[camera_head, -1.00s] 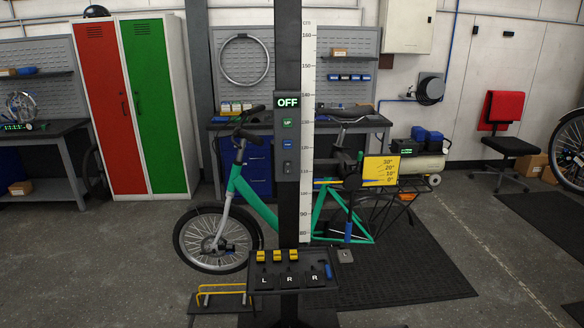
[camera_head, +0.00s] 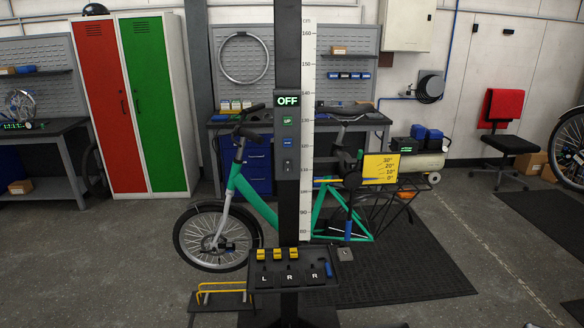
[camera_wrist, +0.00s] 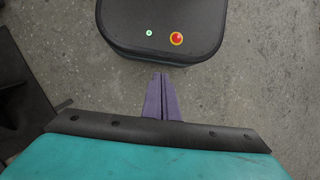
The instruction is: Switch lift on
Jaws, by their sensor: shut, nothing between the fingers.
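The lift's dark column (camera_head: 288,210) stands upright in the middle of the head view. Its control panel has a display (camera_head: 287,101) reading OFF. Below that are a green UP button (camera_head: 287,123), a blue button (camera_head: 287,142) and a small dark switch (camera_head: 288,166); the switch is too small to tell its position. A teal bike (camera_head: 255,205) stands behind the column. My gripper (camera_wrist: 162,76) shows in the wrist view with its purple fingers together and empty, above bare floor. The lift panel is not in the wrist view.
A yellow rack (camera_head: 222,287) stands on the floor at left. A yellow angle sign (camera_head: 380,168) is right of the column. Grey floor at front left is clear.

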